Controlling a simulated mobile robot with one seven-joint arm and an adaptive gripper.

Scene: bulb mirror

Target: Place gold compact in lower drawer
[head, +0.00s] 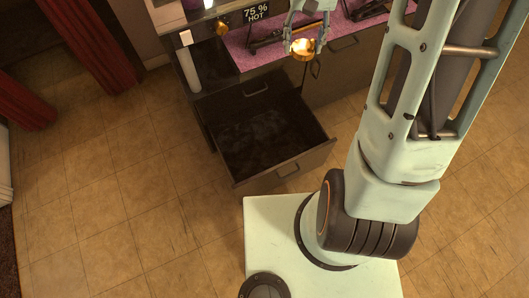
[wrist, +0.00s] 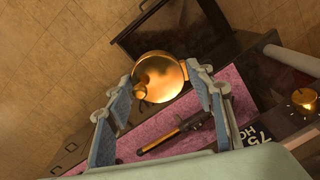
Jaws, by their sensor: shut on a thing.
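The round, shiny gold compact (head: 302,46) is held between the fingers of my gripper (head: 303,52), above the pink-topped counter's front edge in the head view. In the wrist view the compact (wrist: 158,70) sits between the two fingertips of my gripper (wrist: 164,80), its round face showing. The lower drawer (head: 263,179) is pulled well out in the head view, dark inside, with nothing clear to make out in it. My gripper is up and behind the drawer, toward its right. Part of what looks like the open drawer (wrist: 180,22) shows at the top of the wrist view.
A pink counter top (head: 240,57) holds dark hair tools (head: 268,40). A "75 % HOT" sign (head: 256,14), a gold knob (head: 222,28) and a pale cylinder (head: 190,72) are at its left. Red curtains (head: 85,45) hang far left. The tiled floor left of the drawer is clear.

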